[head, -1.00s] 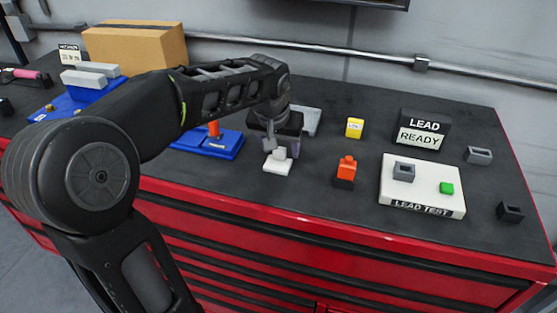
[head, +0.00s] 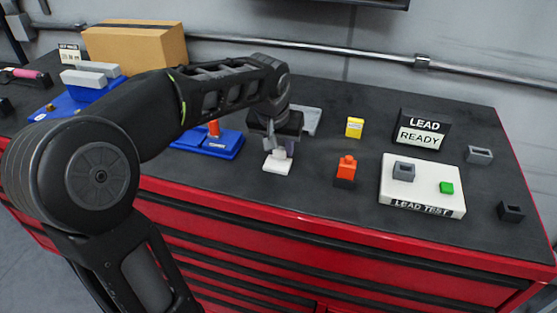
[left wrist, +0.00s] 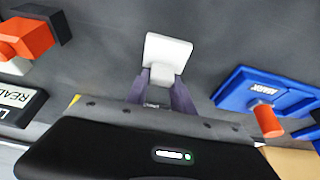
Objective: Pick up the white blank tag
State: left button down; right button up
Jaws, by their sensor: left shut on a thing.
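The white blank tag (head: 277,162) is a small white plate with a raised block, at the front middle of the black bench top. It also shows in the left wrist view (left wrist: 167,53), at the fingertips. My left gripper (head: 279,148) comes down over it from above and is shut on its raised block; the fingers (left wrist: 162,84) are on either side of it. I cannot tell whether the tag touches the bench. My right gripper is not in view.
A blue fixture (head: 212,145) with an orange peg stands left of the gripper. An orange-and-black block (head: 345,171), a yellow block (head: 354,128) and the white LEAD TEST board (head: 430,200) are to the right. A grey plate (head: 312,119) lies behind.

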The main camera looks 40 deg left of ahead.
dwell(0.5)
pick_arm(q)
notch_tip(320, 180, up, 10)
dwell(0.5)
dwell(0.6)
